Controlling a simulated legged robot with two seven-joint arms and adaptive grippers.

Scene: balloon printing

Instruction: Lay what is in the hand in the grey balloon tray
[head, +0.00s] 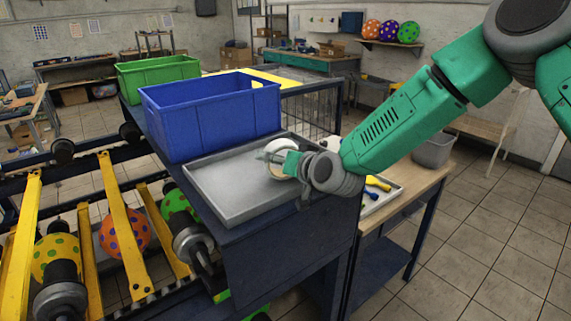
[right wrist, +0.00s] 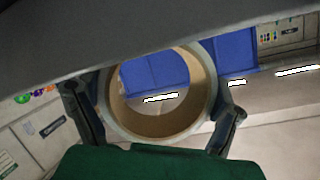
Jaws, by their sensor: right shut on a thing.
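My right gripper (head: 294,164) is shut on a tape roll (head: 276,148), a pale ring with a brown inner core. In the right wrist view the roll (right wrist: 160,127) sits between my two fingers, and I see through its hole. The roll is over the right part of the grey balloon tray (head: 222,192). Whether it touches the tray floor I cannot tell. The visible part of the tray is empty. My left gripper is not in view.
A blue bin (head: 208,122) stands right behind the tray, and a green bin (head: 158,76) behind that. Yellow rails with spotted balloons (head: 124,233) are at the left. A wooden side table (head: 412,190) with screwdrivers (head: 377,184) is at the right.

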